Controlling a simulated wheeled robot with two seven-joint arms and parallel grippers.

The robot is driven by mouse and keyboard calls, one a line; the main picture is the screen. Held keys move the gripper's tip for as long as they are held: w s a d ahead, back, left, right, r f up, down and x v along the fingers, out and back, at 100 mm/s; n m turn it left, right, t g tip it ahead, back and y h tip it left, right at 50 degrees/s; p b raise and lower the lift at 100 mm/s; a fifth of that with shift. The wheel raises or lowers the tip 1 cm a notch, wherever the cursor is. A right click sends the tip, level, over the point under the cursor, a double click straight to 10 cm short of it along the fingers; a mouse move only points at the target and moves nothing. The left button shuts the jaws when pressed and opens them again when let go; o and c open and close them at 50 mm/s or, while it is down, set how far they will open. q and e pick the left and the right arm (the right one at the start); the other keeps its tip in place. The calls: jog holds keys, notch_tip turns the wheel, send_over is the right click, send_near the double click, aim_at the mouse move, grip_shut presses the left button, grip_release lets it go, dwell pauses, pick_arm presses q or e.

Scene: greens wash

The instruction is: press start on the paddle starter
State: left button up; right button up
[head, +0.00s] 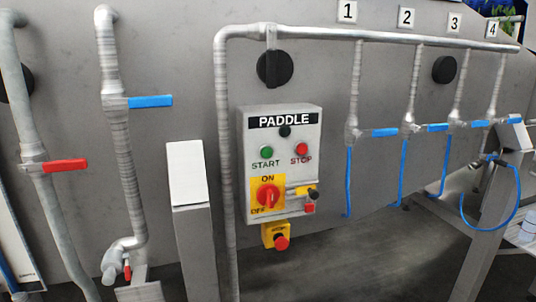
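The paddle starter (281,165) is a light grey box labelled PADDLE, mounted on the grey tank wall in the middle of the head view. Its green START button (266,152) is at the upper left, and its red STOP button (302,150) is to the right. A dark round fitting (285,131) sits above them. Below is a red rotary switch (268,196) on a yellow plate marked ON and OFF. Small metal, yellow, black and red parts (305,195) sit to its right. Nothing covers the START button. Neither gripper is in view.
A red mushroom button on a yellow box (278,239) is under the starter. A vertical pipe (226,160) runs close on its left, and a grey post (188,205) stands further left. Blue-handled valves (384,132) and hoses are on the right; a red-handled valve (65,165) is far left.

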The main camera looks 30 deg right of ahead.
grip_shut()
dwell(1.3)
